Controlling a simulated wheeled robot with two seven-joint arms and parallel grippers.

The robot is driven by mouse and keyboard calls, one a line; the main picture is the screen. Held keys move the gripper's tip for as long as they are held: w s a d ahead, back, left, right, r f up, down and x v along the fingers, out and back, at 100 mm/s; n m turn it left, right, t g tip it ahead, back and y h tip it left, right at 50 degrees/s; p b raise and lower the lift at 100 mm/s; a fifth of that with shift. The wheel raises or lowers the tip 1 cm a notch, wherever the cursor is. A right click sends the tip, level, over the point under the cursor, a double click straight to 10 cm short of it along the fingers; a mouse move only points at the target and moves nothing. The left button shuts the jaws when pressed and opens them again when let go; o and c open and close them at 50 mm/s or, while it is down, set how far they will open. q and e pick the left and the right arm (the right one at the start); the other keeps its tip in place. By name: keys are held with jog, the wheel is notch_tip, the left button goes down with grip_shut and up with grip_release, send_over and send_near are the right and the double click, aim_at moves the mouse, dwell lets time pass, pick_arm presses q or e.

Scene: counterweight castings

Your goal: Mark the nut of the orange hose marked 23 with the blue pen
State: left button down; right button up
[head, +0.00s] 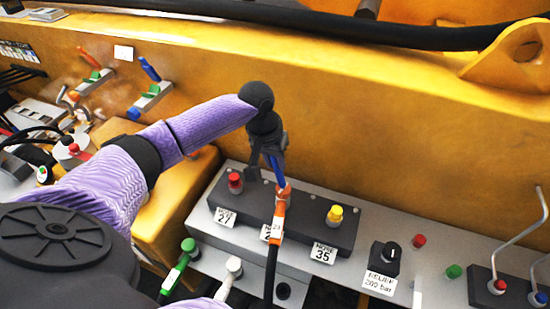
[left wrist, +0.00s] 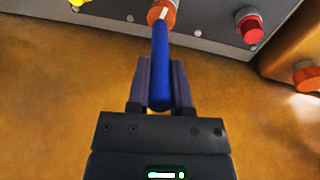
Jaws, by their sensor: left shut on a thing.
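My left gripper (head: 272,158) is shut on the blue pen (head: 277,174), which also shows between the fingers in the left wrist view (left wrist: 160,65). The pen points at the orange hose fitting (head: 281,196) on the dark block between the plates 27 and 35. In the left wrist view its far end overlaps the orange nut (left wrist: 161,12), which has a pale stripe; I cannot tell whether they touch. The number plate (head: 265,234) below the orange fitting is mostly hidden by it, so its number is not readable. My right gripper is not in view.
A red fitting (head: 235,183) stands left of the orange one, a yellow fitting (head: 334,215) right of it. Green (head: 188,246) and white (head: 233,266) hose fittings are in front. A black relief knob (head: 385,256) and bent metal levers (head: 520,240) stand to the right.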

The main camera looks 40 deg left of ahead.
pick_arm(q)
jog(key=shift+s+f+p, duration=0.1)
jog(key=shift+f+p, duration=0.05)
jog(key=shift+p, duration=0.15)
dwell(1.0)
notch_tip(320, 180, up, 7)
jog(key=p, duration=0.9)
jog(key=shift+r, duration=0.2)
jog(key=shift+f, duration=0.1)
